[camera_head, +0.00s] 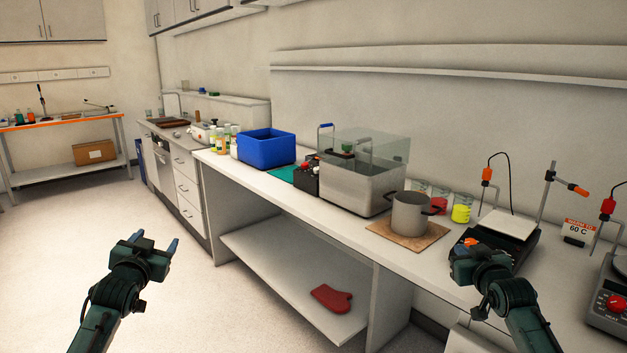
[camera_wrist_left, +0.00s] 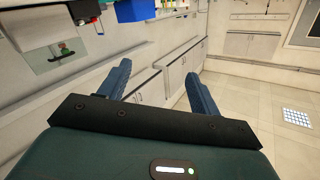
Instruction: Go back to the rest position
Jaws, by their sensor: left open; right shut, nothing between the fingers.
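My left gripper (camera_head: 154,243) is in the lower left of the head view, over the open floor and clear of the bench. Its two blue fingers stand apart with nothing between them; the left wrist view also shows the open gripper (camera_wrist_left: 155,88). My right gripper (camera_head: 477,250) is in the lower right of the head view, in front of the bench edge near the hotplate. It is shut, and I see nothing held in it.
The long bench (camera_head: 225,165) carries a blue crate (camera_head: 267,147), a metal bath (camera_head: 360,188), a pot (camera_head: 410,213), beakers (camera_head: 461,208) and a hotplate (camera_head: 510,225). A red mitt (camera_head: 331,298) lies on the lower shelf. The floor at left is free.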

